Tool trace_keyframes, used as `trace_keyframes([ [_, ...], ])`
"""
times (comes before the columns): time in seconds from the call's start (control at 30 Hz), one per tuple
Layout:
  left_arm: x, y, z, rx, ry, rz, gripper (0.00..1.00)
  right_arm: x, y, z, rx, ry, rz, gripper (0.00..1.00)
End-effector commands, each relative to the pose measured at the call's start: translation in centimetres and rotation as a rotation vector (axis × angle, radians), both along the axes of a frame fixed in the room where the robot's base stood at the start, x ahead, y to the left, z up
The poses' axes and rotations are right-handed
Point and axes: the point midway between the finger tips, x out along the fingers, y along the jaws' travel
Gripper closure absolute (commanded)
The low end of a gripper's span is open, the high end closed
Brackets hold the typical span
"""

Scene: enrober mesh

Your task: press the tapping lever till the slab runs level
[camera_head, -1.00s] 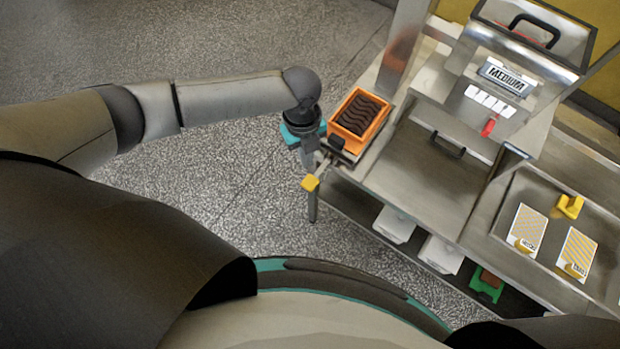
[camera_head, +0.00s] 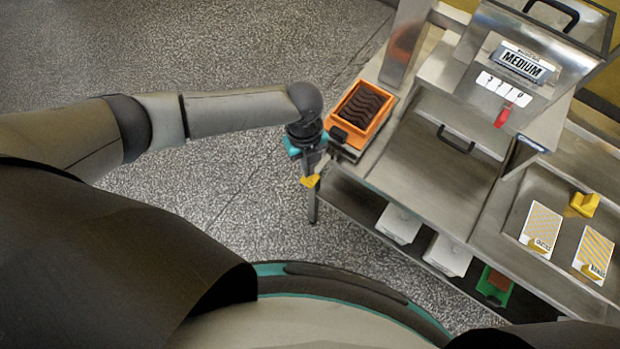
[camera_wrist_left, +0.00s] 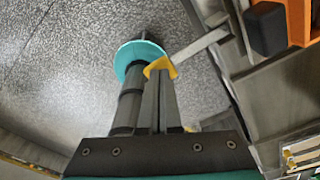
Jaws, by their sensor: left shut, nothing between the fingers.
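The slab (camera_head: 362,108) is dark brown with a wavy, ridged top. It lies in an orange mould (camera_head: 341,151) at the left end of the steel bench. The tapping lever, with a yellow end (camera_head: 310,181), sticks out below the mould; in the left wrist view its yellow end (camera_wrist_left: 161,66) lies at the fingertips. My left gripper (camera_head: 313,217) points down beside the lever, shut and empty; its fingers also show in the left wrist view (camera_wrist_left: 159,82). Whether they touch the lever I cannot tell. My right gripper is out of view.
A steel machine with a MEDIUM sign (camera_head: 522,63) and a red tab (camera_head: 502,117) stands behind the bench. Yellow-striped cards (camera_head: 541,228) lie in a tray at right. White bins (camera_head: 398,224) and a green bin (camera_head: 493,287) sit below. Floor at left is clear.

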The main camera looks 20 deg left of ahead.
Motion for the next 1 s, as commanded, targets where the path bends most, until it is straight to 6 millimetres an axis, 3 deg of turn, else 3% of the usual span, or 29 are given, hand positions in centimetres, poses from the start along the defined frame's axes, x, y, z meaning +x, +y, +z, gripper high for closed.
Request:
trace_keyframes([
  [0.47, 0.0, -0.1, -0.5, -0.001, -0.001, 0.000, 1.00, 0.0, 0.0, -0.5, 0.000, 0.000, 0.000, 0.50],
  [0.7, 0.0, 0.0, -3.2, 0.000, 0.000, 0.002, 1.00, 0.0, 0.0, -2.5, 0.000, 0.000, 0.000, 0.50],
  [1.0, 0.6, 0.5, -2.5, 0.001, -0.003, 0.002, 1.00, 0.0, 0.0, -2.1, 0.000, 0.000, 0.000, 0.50],
])
